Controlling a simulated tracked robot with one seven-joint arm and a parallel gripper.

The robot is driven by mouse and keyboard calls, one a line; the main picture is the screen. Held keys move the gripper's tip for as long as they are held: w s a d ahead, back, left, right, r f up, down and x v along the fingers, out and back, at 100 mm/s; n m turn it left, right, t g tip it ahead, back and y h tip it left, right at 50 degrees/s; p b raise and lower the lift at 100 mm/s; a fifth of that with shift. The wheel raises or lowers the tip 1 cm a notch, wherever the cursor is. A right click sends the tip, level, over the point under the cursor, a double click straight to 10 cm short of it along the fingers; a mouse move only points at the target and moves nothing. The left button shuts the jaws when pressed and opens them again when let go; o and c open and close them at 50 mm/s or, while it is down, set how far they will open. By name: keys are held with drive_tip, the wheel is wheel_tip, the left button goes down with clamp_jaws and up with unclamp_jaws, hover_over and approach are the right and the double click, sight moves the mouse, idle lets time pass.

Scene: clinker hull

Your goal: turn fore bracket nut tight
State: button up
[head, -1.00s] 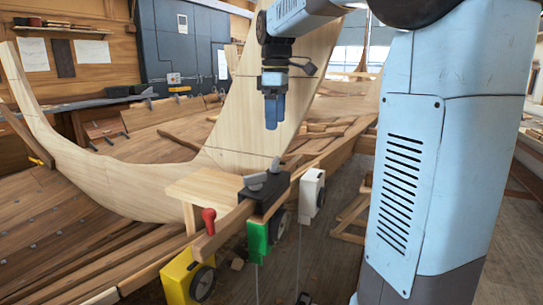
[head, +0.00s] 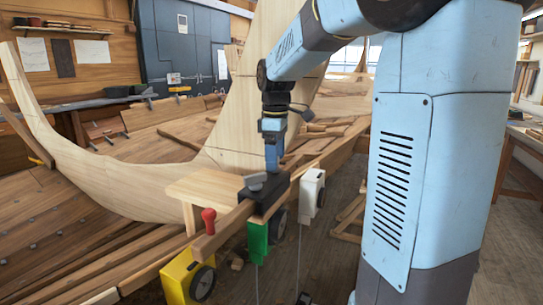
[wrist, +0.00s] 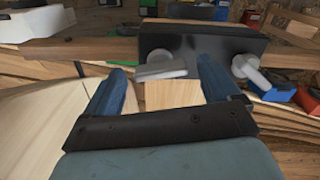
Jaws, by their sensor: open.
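A black bracket (head: 268,201) sits on the wooden rail; it also shows in the wrist view (wrist: 205,42). It carries two grey winged nuts. The nearer nut (head: 256,181) is clear in the head view. The farther one is hidden there behind my gripper (head: 272,170). In the wrist view, one grey nut (wrist: 161,68) lies between the fingertips of my gripper (wrist: 160,85), its wing lying crosswise. The other nut (wrist: 250,71) is outside the right finger. My gripper is open and points down; contact with the nut cannot be told. The frames do not show which nut is the fore one.
A light wooden board (head: 205,188) lies beside the bracket. The tall wooden stem (head: 232,130) rises behind.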

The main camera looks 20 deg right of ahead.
drive_tip(key=c, duration=1.1)
drive_tip(key=shift+o, duration=0.3)
drive_tip(key=shift+w+a, duration=0.1)
drive_tip(key=shift+a, duration=0.2)
drive_tip(key=shift+d, duration=0.4)
drive_tip(key=shift+m, duration=0.5)
drive_tip(key=m, duration=0.3)
drive_tip(key=shift+m, duration=2.3)
